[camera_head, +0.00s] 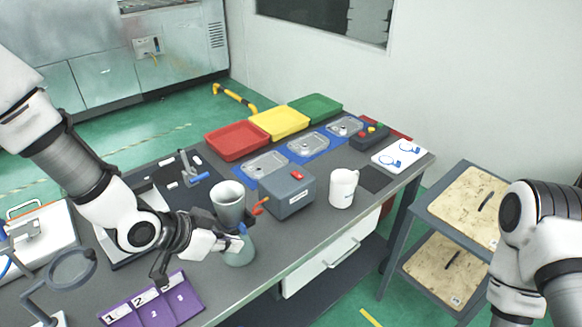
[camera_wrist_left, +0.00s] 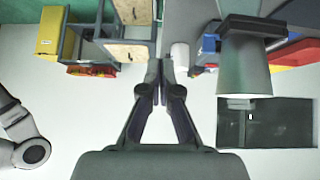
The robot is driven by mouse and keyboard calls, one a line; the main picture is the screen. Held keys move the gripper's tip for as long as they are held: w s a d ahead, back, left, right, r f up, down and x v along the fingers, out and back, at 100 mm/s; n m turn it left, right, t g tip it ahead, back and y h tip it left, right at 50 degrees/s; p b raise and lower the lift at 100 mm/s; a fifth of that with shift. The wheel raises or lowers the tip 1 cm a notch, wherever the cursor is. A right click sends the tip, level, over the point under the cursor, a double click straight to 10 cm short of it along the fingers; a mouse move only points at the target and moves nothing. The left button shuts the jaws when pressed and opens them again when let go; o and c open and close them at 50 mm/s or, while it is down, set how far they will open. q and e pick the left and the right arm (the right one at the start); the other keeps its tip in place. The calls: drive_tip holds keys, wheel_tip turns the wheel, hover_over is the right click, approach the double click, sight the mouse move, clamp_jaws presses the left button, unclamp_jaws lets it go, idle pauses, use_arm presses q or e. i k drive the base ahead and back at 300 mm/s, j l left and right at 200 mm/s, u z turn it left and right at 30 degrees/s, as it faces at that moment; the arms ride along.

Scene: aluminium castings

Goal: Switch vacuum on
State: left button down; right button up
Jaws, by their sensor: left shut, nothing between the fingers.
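A dark grey box (camera_head: 288,197) stands on the table, with a red switch (camera_head: 297,175) on its top and an orange-red lever (camera_head: 260,205) at its left side. I take it for the vacuum unit; the switch position is too small to tell. A grey cup-shaped vessel (camera_head: 229,203) stands left of the box above a clear greenish flask (camera_head: 240,252); the vessel also shows in the left wrist view (camera_wrist_left: 245,68). My left gripper (camera_head: 240,242) is shut and empty, in front of the flask in the head view; whether it touches is unclear. Its closed fingers show in the wrist view (camera_wrist_left: 160,68). My right gripper is out of view.
A white mug (camera_head: 342,188) stands right of the box. Red (camera_head: 236,141), yellow (camera_head: 280,122) and green (camera_head: 315,108) trays line the back. A purple numbered mat (camera_head: 152,305) lies front left, near a magnifier (camera_head: 72,268). A shelved cart (camera_head: 467,205) stands right.

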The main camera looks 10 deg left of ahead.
sight(296, 175)
drive_tip(key=i, duration=1)
